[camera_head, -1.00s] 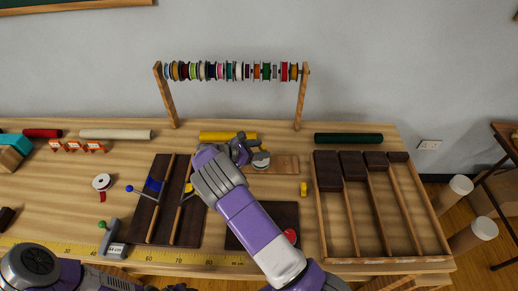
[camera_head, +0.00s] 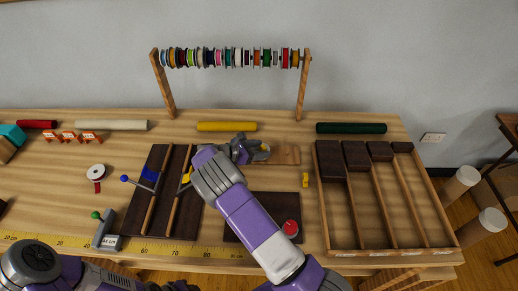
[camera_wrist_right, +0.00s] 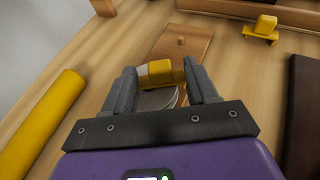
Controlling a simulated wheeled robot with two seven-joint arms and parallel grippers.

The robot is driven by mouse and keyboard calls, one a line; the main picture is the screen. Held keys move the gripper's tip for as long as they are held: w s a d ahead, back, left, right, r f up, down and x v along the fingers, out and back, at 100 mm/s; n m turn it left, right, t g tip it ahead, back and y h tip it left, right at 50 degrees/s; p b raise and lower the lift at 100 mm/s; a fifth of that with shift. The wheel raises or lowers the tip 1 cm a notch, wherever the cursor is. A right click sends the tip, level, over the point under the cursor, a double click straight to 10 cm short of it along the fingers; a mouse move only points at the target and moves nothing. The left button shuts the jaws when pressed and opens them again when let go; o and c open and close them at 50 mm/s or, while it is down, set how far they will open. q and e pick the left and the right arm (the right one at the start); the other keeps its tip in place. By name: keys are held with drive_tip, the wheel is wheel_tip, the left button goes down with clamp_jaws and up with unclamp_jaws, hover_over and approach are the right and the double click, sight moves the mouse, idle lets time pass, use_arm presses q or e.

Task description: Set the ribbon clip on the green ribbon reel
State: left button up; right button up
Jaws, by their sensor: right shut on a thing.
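My right gripper (camera_head: 256,151) is over the wooden board at the back middle of the table. In the right wrist view, its fingers (camera_wrist_right: 165,85) are shut on a yellow block-like piece (camera_wrist_right: 158,70), which looks like the ribbon clip. A grey-white round disc, probably a reel (camera_wrist_right: 158,99), shows just below the yellow piece, partly hidden by the fingers. I cannot tell whether they touch, and no green shows on the disc. Green reels (camera_head: 266,57) hang among other colours on the rack. My left arm shows at the lower left, its gripper out of view.
The wooden board (camera_head: 286,154) has a small peg. A second yellow piece (camera_head: 305,180) stands to its right. A yellow roll (camera_head: 227,126) and a dark green roll (camera_head: 351,128) lie behind. A divided tray (camera_head: 325,225) fills the right; a dark mat (camera_head: 262,207) lies in front.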

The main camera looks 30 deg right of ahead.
drive_tip(key=o, duration=1.1)
drive_tip(key=shift+p+v, duration=0.55)
drive_tip(key=shift+v, duration=3.25)
